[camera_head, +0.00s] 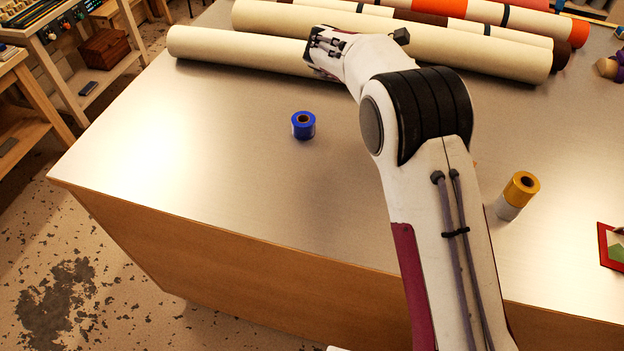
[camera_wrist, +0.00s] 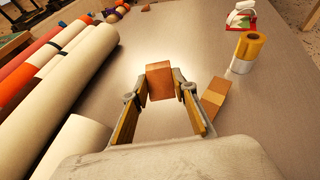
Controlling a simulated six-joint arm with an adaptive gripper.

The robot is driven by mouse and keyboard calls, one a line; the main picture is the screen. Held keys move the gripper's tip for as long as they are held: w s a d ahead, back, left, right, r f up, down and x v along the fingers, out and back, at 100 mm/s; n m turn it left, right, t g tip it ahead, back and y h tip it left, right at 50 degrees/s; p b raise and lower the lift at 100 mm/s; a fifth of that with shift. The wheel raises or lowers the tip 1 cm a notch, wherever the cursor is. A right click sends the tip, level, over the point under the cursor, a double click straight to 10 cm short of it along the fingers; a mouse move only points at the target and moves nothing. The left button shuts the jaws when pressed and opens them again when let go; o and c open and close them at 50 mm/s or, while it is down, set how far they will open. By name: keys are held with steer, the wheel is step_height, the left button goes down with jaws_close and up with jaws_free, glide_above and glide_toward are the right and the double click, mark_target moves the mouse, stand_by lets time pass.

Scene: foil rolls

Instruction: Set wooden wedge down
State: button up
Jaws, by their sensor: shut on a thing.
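The wooden wedge (camera_wrist: 160,81) shows in the wrist view as a reddish-brown wooden block. My gripper (camera_wrist: 161,88) is shut on it, with a finger on each side. How far it is above the table cannot be told. In the head view, my arm hides the gripper's fingers and the wedge.
Another wooden block (camera_wrist: 213,99) lies right of my gripper. A gold-and-white foil roll (camera_head: 518,194) stands on the table (camera_head: 200,165), as does a blue roll (camera_head: 303,125). Long cream rolls (camera_head: 240,50) lie along the back. The front left of the table is clear.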

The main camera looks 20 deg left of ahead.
steer(key=s+a+n+t+y, duration=0.15)
steer(key=s+a, duration=0.35)
steer(key=a, duration=0.7)
steer(key=s+a+f+n+t, duration=0.1)
steer(key=s+a+n, duration=0.1)
steer(key=s+a, duration=0.4)
steer(key=s+a+n+t+y, duration=0.1)
steer(key=s+a, duration=0.4)
steer(key=s, duration=0.6)
steer(key=shift+a+f+n+t, duration=0.35)
steer(key=shift+t, duration=0.4)
steer(key=shift+y, duration=0.25)
steer(key=shift+f, duration=0.1)
glide_above(303, 185)
steer(key=shift+f, duration=3.05)
steer(key=shift+f, duration=1.9)
